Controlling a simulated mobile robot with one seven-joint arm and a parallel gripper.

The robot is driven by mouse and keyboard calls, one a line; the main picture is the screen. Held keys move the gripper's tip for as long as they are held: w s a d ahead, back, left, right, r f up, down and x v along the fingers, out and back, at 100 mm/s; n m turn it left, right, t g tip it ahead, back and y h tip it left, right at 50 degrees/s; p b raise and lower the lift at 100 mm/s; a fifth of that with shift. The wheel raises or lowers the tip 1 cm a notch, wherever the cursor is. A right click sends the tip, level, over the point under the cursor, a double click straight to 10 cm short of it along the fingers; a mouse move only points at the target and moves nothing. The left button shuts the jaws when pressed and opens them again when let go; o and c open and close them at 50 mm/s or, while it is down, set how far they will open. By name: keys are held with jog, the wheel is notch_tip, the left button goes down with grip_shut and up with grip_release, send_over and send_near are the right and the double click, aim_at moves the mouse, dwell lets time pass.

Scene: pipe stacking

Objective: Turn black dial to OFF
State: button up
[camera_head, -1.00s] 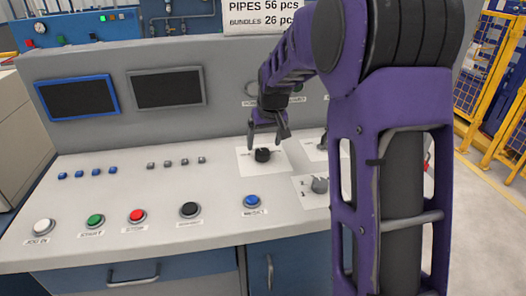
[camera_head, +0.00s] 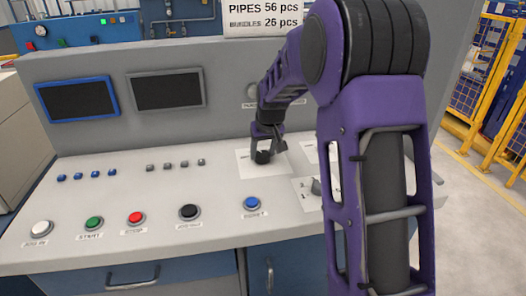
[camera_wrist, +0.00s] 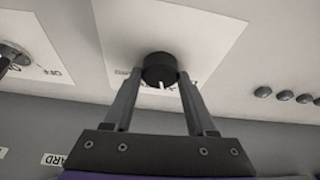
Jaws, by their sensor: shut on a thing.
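The black dial (camera_head: 262,157) sits on a white label plate (camera_head: 245,167) on the sloped console top. The black dial also shows in the wrist view (camera_wrist: 159,68), with a white pointer mark on its face, aimed toward the bottom of that picture. My gripper (camera_head: 265,146) reaches down from above. In the wrist view its two fingers (camera_wrist: 155,84) stand on either side of the dial and are shut on it. The lettering on the plate is partly hidden by the fingers and dial, so I cannot read the dial's setting.
Another dial (camera_wrist: 12,56), on a plate marked OFF, stands nearby. A grey dial (camera_head: 316,186) sits partly behind my arm. Blue button (camera_head: 252,203), black button (camera_head: 189,211) and red button (camera_head: 135,217) line the console front. Two screens (camera_head: 167,89) are on the back panel.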

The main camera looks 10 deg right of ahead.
jog(key=c, duration=0.3)
jog(key=shift+c, duration=0.2)
jog(key=n, duration=0.2)
jog(key=n+y, duration=0.1)
jog(key=n, duration=0.1)
jog(key=shift+d+g+y, duration=0.2)
jog(key=shift+g+y, duration=0.1)
jog(key=shift+w+n+g+y+p, duration=0.1)
jog(key=shift+n+g+y+p, duration=0.4)
jog(key=shift+n, duration=1.5)
jog(key=o, duration=1.4)
jog(key=shift+r, duration=0.1)
